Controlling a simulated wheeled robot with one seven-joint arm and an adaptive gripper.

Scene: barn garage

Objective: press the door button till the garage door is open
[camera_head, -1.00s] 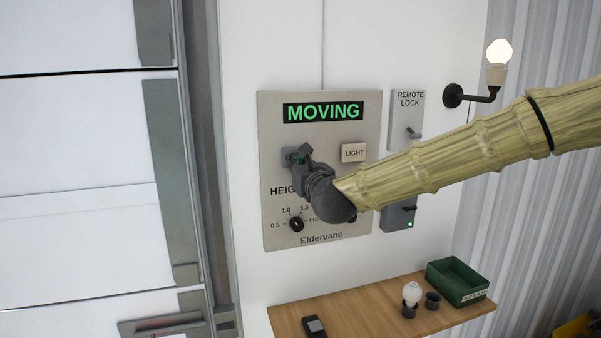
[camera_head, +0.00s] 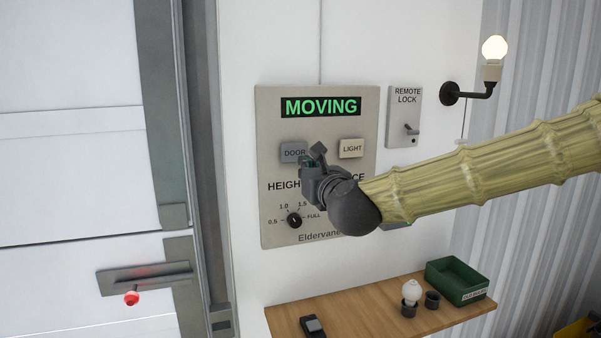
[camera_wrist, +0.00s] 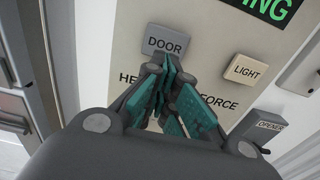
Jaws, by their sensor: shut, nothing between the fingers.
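The grey door button (camera_head: 293,152), marked DOOR, is on the wall control panel (camera_head: 270,120). It also shows in the wrist view (camera_wrist: 165,42). The panel's display (camera_head: 320,107) reads MOVING in green. My gripper (camera_head: 310,164) is shut and empty, just below and right of the door button in the head view. In the wrist view its fingertips (camera_wrist: 170,65) are at the button's lower edge; I cannot tell whether they touch it. The white garage door (camera_head: 80,170) is at the left, with a handle bar (camera_head: 150,279) and a red knob (camera_head: 131,298) low on it.
A light button (camera_head: 351,148) is right of the door button. A height knob (camera_head: 294,220) is below. A remote lock box (camera_head: 405,100) and lit bulb (camera_head: 494,48) are to the right. A wooden shelf (camera_head: 375,304) below holds a green bin (camera_head: 459,281), a bulb and a dark handset.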

